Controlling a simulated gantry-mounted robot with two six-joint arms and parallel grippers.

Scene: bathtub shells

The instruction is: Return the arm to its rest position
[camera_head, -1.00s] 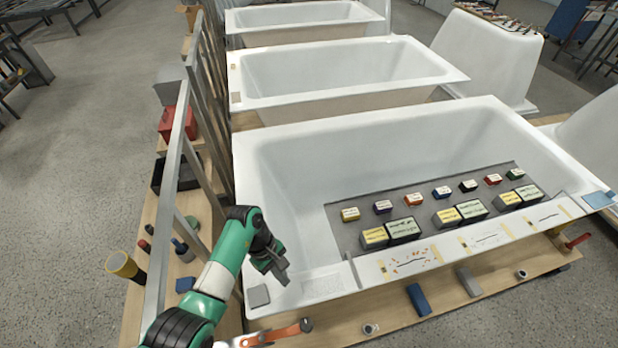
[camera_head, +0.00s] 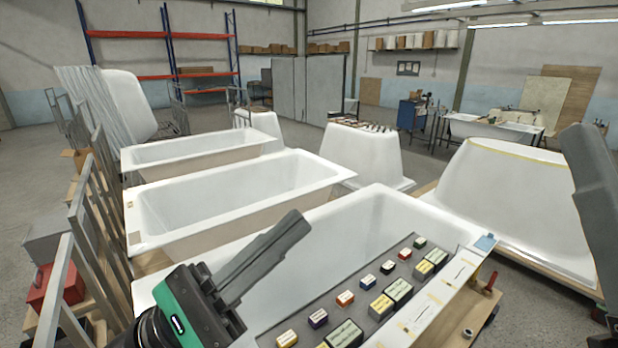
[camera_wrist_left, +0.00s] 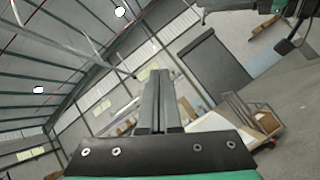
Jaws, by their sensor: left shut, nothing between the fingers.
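My left gripper (camera_head: 298,222) shows in the camera_head view, raised in front of the nearest bathtub shell (camera_head: 372,200). Its two grey fingers lie together, pointing up and to the right, with nothing between them. In the left wrist view the shut fingers (camera_wrist_left: 161,75) stand side by side against the hall roof and wall. A dark grey part of my right gripper (camera_head: 590,165) stands at the right edge of the camera_head view, largely cut off. I cannot tell its jaw state.
An overturned shell (camera_head: 510,205) stands at the right. Metal frames (camera_head: 85,225) line the left side. A red box (camera_head: 55,290) is at lower left.

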